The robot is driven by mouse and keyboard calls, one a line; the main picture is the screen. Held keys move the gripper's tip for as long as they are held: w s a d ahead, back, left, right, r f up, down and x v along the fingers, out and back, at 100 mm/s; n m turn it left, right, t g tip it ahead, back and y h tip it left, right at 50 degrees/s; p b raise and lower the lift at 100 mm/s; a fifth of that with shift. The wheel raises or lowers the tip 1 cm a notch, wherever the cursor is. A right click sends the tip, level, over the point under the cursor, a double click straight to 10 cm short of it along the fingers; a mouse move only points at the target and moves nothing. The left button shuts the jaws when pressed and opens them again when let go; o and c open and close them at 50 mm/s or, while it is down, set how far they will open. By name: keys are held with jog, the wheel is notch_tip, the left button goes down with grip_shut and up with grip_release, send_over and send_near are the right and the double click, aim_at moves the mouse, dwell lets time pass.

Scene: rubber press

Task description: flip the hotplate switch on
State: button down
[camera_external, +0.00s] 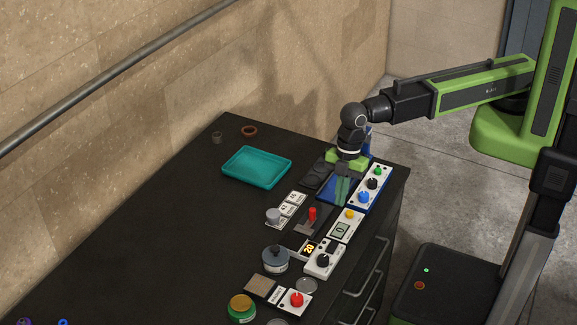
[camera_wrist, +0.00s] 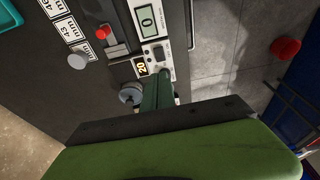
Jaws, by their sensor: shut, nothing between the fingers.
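My gripper (camera_external: 342,190) points down with its green fingers together and empty, above or in front of the blue press base at the right of the bench. In the wrist view the fingers (camera_wrist: 157,90) cover part of a white unit. A white control unit with a black knob (camera_external: 323,261) stands nearer the camera, apart from my gripper, beside an amber "20" display (camera_external: 309,248). The display also shows in the wrist view (camera_wrist: 141,68). No label marks the hotplate switch clearly, so I cannot tell its position.
A panel with green, black and blue controls (camera_external: 373,184) stands just right of my gripper. A red lever (camera_external: 312,214), grey canister (camera_external: 276,260) and red button (camera_external: 296,299) lie nearer the camera. A teal tray (camera_external: 256,166) is left. The bench's left side is mostly clear.

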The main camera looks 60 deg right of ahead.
aim_at(334, 244)
jog(key=b+x, duration=0.4)
jog(key=d+b+x, duration=0.1)
jog(key=b+x, duration=0.8)
jog(key=shift+d+f, duration=0.1)
jog(key=shift+f, duration=0.15)
jog(key=shift+d+f+b, duration=0.1)
jog(key=shift+f+b, duration=0.2)
jog(key=shift+f, duration=0.05)
jog(key=shift+r, duration=0.1)
jog(key=shift+d+f+y+b, duration=0.4)
jog(key=shift+f+b, duration=0.25)
jog(key=shift+b, duration=0.15)
jog(key=shift+a+r+p, duration=0.2)
jog(key=shift+r+p, duration=0.1)
jog(key=shift+r, duration=0.05)
jog(key=shift+a, duration=0.15)
jog(key=shift+a+r+p, duration=0.35)
jog(key=shift+a, duration=0.25)
